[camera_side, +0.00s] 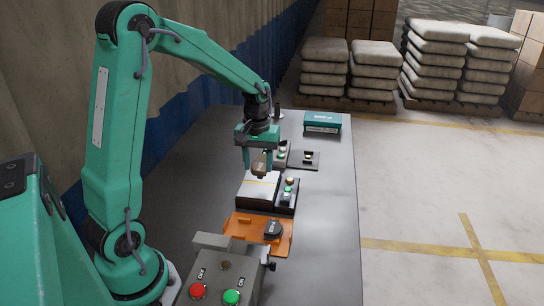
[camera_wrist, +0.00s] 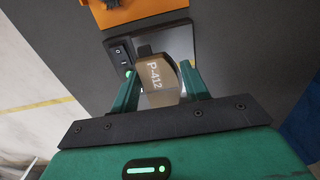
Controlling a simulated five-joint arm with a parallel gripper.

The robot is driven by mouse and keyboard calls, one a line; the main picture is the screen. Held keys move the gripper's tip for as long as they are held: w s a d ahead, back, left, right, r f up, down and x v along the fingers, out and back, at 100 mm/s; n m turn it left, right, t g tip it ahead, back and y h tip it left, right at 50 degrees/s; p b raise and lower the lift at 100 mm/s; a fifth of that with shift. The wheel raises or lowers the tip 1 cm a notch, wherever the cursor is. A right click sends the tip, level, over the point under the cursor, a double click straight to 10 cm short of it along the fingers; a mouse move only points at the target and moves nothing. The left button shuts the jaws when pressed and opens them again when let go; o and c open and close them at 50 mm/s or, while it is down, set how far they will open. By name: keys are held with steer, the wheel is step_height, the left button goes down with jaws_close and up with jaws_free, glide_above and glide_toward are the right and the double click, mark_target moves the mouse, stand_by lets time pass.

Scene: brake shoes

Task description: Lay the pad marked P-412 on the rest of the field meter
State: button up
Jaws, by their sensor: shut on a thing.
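My gripper (camera_side: 259,160) is shut on a brown-grey pad (camera_side: 261,167), seen between the green fingers in the wrist view. The pad (camera_wrist: 154,82) reads P-412 and has a dark part at its far end. It hangs over a block with a pale plate (camera_side: 258,187) and a black switch panel (camera_side: 288,195) with a green light. In the side view the pad looks apart from the plate; the exact gap is unclear. Behind it stands a smaller dark unit (camera_side: 283,150) with a flat dark plate (camera_side: 303,159). I cannot read which unit is the field meter.
An orange tray (camera_side: 250,225) with a dark round-edged piece (camera_side: 272,229) lies nearer my base. A grey control box (camera_side: 226,272) with red and green buttons stands in front. A teal box (camera_side: 322,122) sits at the far end. The table's right side is clear.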

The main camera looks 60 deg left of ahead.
steer(key=w+d, duration=0.1)
steer(key=w, duration=1)
steer(key=w+d+r, duration=0.1)
steer(key=w+d, duration=0.1)
steer(key=w, duration=1)
steer(key=shift+r, duration=0.25)
steer(key=a+f, duration=0.2)
steer(key=a, duration=0.1)
steer(key=w+a+f, duration=0.1)
steer(key=a+f, duration=0.1)
steer(key=a, duration=0.2)
steer(key=w+a+f, duration=0.1)
steer(key=a+f, duration=0.2)
steer(key=a, duration=0.1)
steer(key=shift+w+a, duration=0.15)
steer(key=shift+w, duration=0.1)
steer(key=shift+f, duration=2)
steer(key=shift+f, duration=0.15)
